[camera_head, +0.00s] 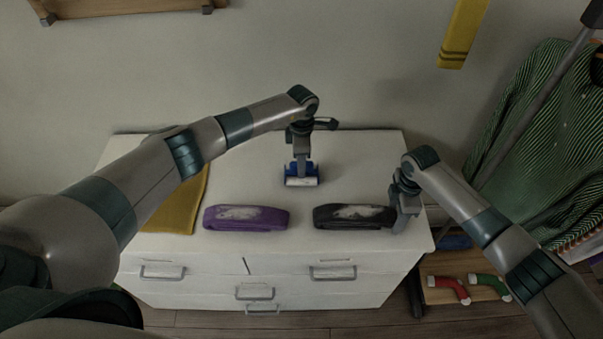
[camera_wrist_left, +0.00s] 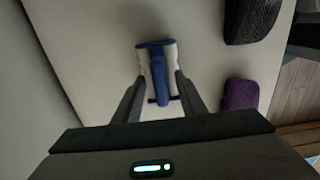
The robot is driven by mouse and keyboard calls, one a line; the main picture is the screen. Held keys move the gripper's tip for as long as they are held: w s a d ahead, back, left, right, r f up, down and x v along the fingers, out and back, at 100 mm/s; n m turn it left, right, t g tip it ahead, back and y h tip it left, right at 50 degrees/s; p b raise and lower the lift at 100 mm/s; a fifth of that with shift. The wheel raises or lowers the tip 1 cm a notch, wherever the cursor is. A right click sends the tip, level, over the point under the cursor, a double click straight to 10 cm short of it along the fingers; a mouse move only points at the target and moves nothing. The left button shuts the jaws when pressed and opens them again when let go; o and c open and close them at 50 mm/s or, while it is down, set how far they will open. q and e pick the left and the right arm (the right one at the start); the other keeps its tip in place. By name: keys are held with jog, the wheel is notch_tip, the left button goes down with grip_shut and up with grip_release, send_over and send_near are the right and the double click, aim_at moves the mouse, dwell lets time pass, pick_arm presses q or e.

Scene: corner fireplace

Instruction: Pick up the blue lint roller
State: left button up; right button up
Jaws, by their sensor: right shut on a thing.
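The blue lint roller (camera_head: 300,173) has a white roll and lies on top of the white dresser (camera_head: 340,150). My left gripper (camera_head: 301,164) points down right over it. In the left wrist view the blue handle and white roll of the lint roller (camera_wrist_left: 158,72) lie between and just beyond the two spread fingers (camera_wrist_left: 160,95). The left fingers are open, with gaps seen on both sides of the handle. My right gripper (camera_head: 402,222) is shut on the right end of a black folded item (camera_head: 345,213) with a pale patch, at the dresser's front right.
A purple folded item (camera_head: 245,217) lies left of the black one. A mustard cloth (camera_head: 178,205) is on the dresser's left side. A green striped garment (camera_head: 540,130) hangs at right. The dresser top behind and right of the lint roller is clear.

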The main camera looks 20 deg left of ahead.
pick_arm(q)
grip_shut()
jog(key=shift+r, duration=0.2)
notch_tip(320, 180, up, 10)
jog(key=shift+f, duration=0.15)
dwell(0.6)
dwell(0.5)
